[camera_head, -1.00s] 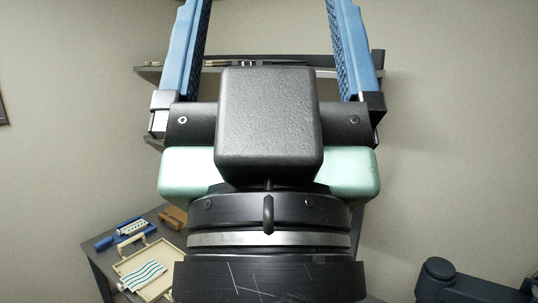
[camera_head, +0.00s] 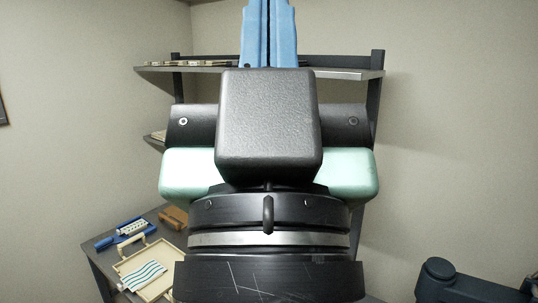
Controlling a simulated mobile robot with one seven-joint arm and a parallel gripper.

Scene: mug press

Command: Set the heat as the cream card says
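My gripper (camera_head: 268,25) is raised in the middle of the head view, with its two blue fingers pressed close together. Only a thin dark line shows between them, and I see nothing held. The fingertips run to the top edge of the picture, so their ends may be cut off. I cannot make out a cream card, a press or a heat control in this view. My gripper's body and wrist hide the centre.
A dark shelf unit (camera_head: 345,74) stands behind my gripper, with flat items on its top board. At lower left, a grey table (camera_head: 92,262) holds a cream tray (camera_head: 128,264) with a striped cloth (camera_head: 143,275), a blue-and-white object (camera_head: 130,228) and a brown block (camera_head: 174,217).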

